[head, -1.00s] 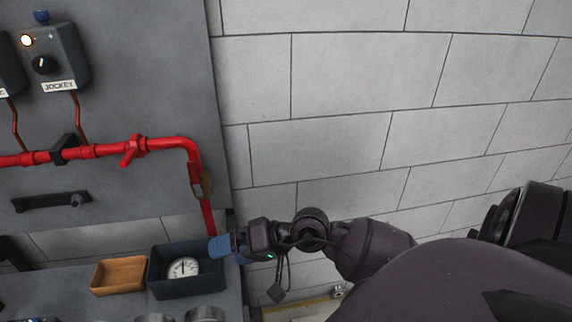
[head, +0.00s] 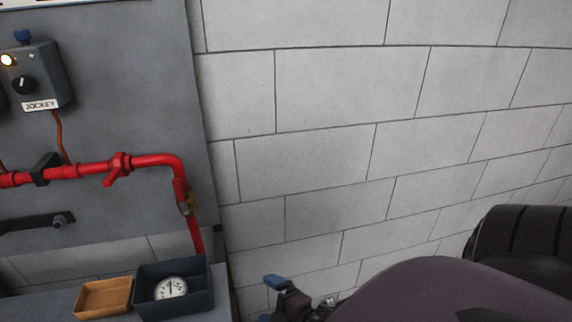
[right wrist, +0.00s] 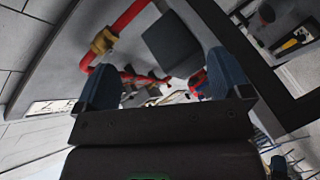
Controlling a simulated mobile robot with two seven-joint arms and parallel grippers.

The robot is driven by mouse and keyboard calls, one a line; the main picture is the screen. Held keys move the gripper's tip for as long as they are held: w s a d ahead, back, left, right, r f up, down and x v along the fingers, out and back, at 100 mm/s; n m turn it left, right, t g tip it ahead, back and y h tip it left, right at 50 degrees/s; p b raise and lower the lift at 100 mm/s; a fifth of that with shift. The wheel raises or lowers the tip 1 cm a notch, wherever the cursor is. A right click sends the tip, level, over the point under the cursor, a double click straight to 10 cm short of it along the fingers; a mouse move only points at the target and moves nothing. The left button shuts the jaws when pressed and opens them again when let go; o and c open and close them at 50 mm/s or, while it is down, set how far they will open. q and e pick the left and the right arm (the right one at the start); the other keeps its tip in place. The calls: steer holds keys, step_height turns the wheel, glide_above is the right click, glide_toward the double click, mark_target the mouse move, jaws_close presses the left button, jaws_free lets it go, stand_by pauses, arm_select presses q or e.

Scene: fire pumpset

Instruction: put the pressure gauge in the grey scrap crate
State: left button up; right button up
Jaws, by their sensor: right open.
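The pressure gauge (head: 171,288), round with a white dial, lies face up inside the dark grey crate (head: 202,297) at the lower left of the head view. My right gripper (head: 270,300) is at the bottom edge of the head view, right of the crate and apart from it. Its blue fingers are spread with nothing seen between them. In the right wrist view the open fingers (right wrist: 165,82) show with a dark grey box-like shape beyond them; I cannot tell whether this is the crate. My left gripper is out of view.
A shallow orange-brown tray (head: 104,298) stands left of the crate on the grey bench. A red pipe (head: 150,161) bends down behind the crate. The JOCKEY control box (head: 40,80) is on the panel. Bare block wall fills the right side.

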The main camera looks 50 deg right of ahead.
steer(key=s+a+f+m+g, duration=0.1)
steer(key=s+f+m+g, duration=0.3)
steer(key=m, duration=0.7)
step_height(320, 180, down, 4)
steer(key=shift+s+a+r+m, duration=0.15)
steer(key=shift+s+a+m, duration=0.2)
steer(key=shift+s, duration=0.65)
